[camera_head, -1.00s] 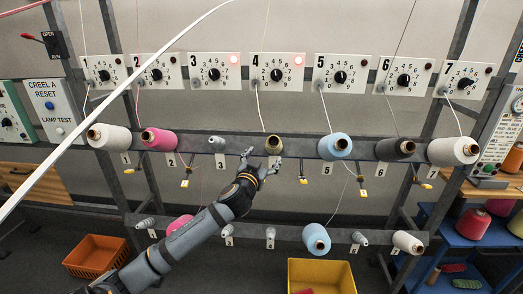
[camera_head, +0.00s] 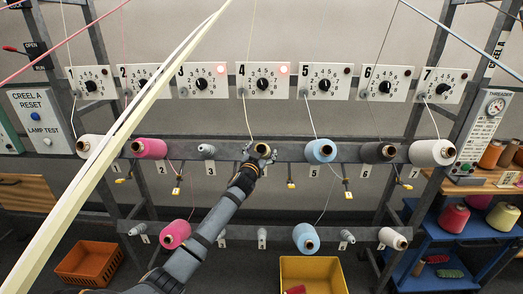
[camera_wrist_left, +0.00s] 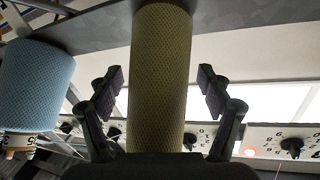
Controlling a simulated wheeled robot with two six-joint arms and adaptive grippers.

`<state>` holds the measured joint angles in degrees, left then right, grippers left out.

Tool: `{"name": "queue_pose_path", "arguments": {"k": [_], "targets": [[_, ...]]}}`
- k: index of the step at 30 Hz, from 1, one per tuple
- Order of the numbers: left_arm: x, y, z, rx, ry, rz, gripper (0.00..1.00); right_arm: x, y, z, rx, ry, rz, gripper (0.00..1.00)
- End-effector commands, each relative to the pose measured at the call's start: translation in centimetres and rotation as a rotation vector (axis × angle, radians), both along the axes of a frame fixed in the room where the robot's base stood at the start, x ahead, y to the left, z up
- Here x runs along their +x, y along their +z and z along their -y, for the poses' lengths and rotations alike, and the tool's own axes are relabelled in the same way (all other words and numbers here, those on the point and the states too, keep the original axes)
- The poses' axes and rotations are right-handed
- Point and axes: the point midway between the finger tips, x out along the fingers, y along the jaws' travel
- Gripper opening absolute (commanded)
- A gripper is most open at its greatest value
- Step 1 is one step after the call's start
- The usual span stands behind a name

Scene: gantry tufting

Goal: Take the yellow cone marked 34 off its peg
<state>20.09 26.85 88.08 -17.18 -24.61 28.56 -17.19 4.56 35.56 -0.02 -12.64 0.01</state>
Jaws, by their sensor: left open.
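The yellow cone (camera_head: 262,147) sits on the upper rail under panel 4, its brown core end facing me. My left gripper (camera_head: 259,156) is at this cone and hides part of it. In the left wrist view the yellow cone (camera_wrist_left: 160,60) stands between the two open fingers, with a gap visible on each side. The fingers do not press on it. Its number is not readable in either view. My right gripper is not in view.
A blue cone (camera_head: 320,151) is to the right on the same rail and also shows close by in the left wrist view (camera_wrist_left: 37,85). An empty peg (camera_head: 207,151) is to the left. A yellow bin (camera_head: 312,272) and an orange crate (camera_head: 90,262) stand below.

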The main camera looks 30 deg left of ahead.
Motion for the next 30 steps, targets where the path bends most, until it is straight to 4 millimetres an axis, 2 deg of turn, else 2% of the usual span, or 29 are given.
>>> {"name": "queue_pose_path", "arguments": {"k": [2,15,16,24,25,30], "targets": [[-0.02,-0.04,0.00,0.000,0.000,0.000,0.78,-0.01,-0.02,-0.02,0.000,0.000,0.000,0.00],[-0.05,-0.03,-0.01,0.000,0.000,-0.001,0.20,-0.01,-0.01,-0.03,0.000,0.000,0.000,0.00],[-0.05,-0.03,-0.01,0.000,0.000,-0.001,0.48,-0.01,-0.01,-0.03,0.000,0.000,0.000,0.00],[-0.05,-0.02,-0.02,0.000,0.000,-0.001,0.11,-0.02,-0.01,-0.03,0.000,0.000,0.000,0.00],[-0.05,0.01,-0.02,0.000,0.000,0.000,0.09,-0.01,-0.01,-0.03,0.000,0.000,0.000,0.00],[-0.15,0.13,0.03,0.000,0.000,-0.001,0.09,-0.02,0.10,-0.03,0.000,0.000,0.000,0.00]]}}
